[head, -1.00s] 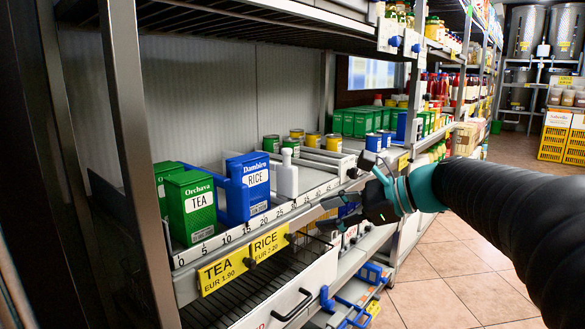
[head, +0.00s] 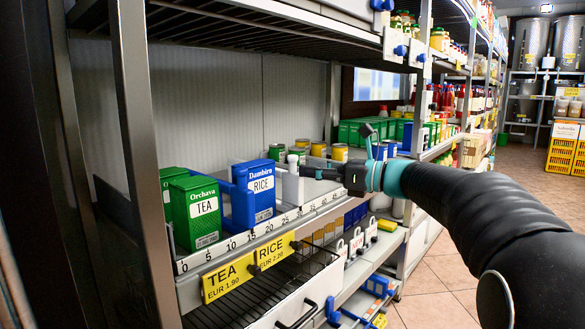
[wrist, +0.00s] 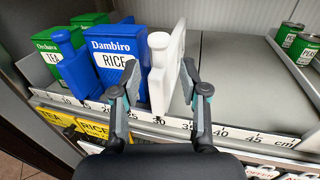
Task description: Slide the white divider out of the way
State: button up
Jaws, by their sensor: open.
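The white divider (head: 291,186) stands upright on the shelf, just right of the blue rice box (head: 258,192). In the wrist view the white divider (wrist: 160,88) has a knobbed front post and a thin panel running back. My gripper (wrist: 160,68) is open, with one finger on each side of the divider's front. The left finger is between the divider and the rice box (wrist: 112,62), very close to both; I cannot tell whether it touches. In the head view my gripper (head: 312,173) reaches in from the right and partly hides the shelf behind.
A blue divider (wrist: 72,65) separates the rice from the green tea boxes (wrist: 52,42) on the left. The shelf right of the white divider is bare (wrist: 232,75), up to another divider and green cans (wrist: 302,45). A scale strip (wrist: 215,132) runs along the front edge.

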aim_at(293, 172)
jog(key=shift+x, duration=2.75)
jog(key=shift+c, duration=0.2)
jog(key=shift+d, duration=0.1)
grip_shut()
